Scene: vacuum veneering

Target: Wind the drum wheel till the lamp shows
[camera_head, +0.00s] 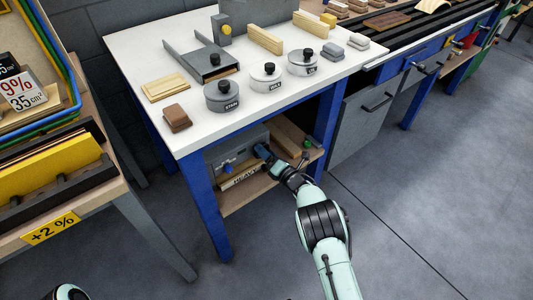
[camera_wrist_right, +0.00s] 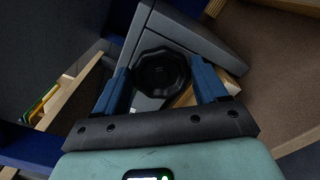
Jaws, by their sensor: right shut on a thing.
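A grey box (camera_head: 236,150) sits on the lower shelf under the white-topped bench, partly behind my right gripper. In the wrist view, a black scalloped wheel (camera_wrist_right: 161,73) on a grey body (camera_wrist_right: 190,32) sits between the two blue fingers of my right gripper (camera_wrist_right: 162,80), which is shut on it. In the head view this gripper (camera_head: 262,152) reaches to the box's right end, and the wheel is hidden there. I cannot make out a lit lamp. My left gripper is out of view.
The bench top (camera_head: 130,55) above carries several lidded grey pots, a slide tray and wood blocks. A blue leg (camera_head: 327,125) stands right of my right arm. A wood strip (camera_head: 240,177) with lettering lies before the box. The floor at right is clear.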

